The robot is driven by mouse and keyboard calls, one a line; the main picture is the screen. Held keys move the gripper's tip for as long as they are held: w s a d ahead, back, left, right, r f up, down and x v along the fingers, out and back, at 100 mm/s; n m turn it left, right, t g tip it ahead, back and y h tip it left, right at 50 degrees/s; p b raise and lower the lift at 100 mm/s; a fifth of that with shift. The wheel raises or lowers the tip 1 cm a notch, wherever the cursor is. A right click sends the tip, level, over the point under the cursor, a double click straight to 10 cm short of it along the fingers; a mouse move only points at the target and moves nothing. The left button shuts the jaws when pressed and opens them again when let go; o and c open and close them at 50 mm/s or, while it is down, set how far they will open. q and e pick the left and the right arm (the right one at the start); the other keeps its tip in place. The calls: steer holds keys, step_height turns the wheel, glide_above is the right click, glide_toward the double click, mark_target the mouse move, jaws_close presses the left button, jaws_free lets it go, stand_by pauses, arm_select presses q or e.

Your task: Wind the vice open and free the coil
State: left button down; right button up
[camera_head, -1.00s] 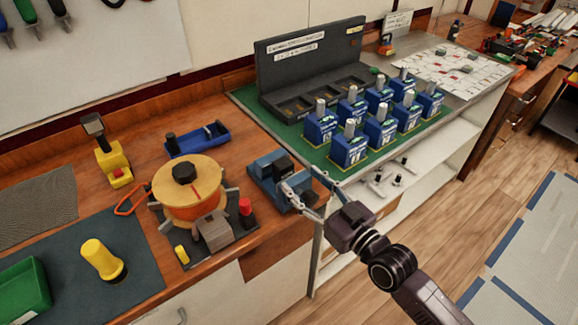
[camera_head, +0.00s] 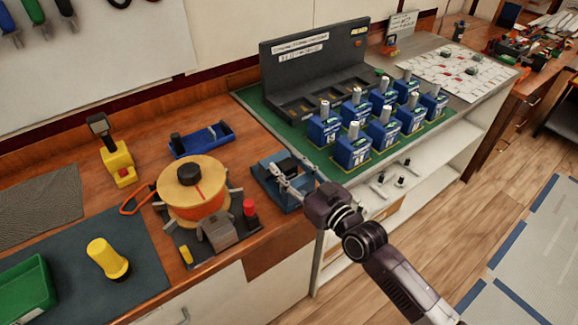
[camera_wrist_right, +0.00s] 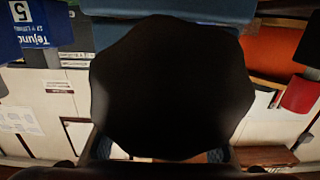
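The blue vice (camera_head: 268,183) stands at the right end of the wooden bench, with a dark block-like part at its top. My right gripper (camera_head: 283,162) is over the vice, its two fingers apart and pointing at the dark part. In the right wrist view a black, many-sided knob-like piece (camera_wrist_right: 170,88) fills the middle, very close, with a blue surface (camera_wrist_right: 170,10) behind it. I cannot clearly make out the coil in the vice. My left gripper is out of view.
An orange drum (camera_head: 195,200) with a yellow top and a red post (camera_head: 249,207) stand just left of the vice. A blue tray (camera_head: 200,141) lies behind. Several blue breakers (camera_head: 352,150) stand on the green mat to the right. A yellow-handled tool (camera_head: 106,258) stands front left.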

steer(key=c, duration=0.9)
steer(key=shift+s+d, duration=0.15)
steer(key=shift+s, duration=0.1)
steer(key=o, duration=1.4)
steer(key=v, duration=1.2)
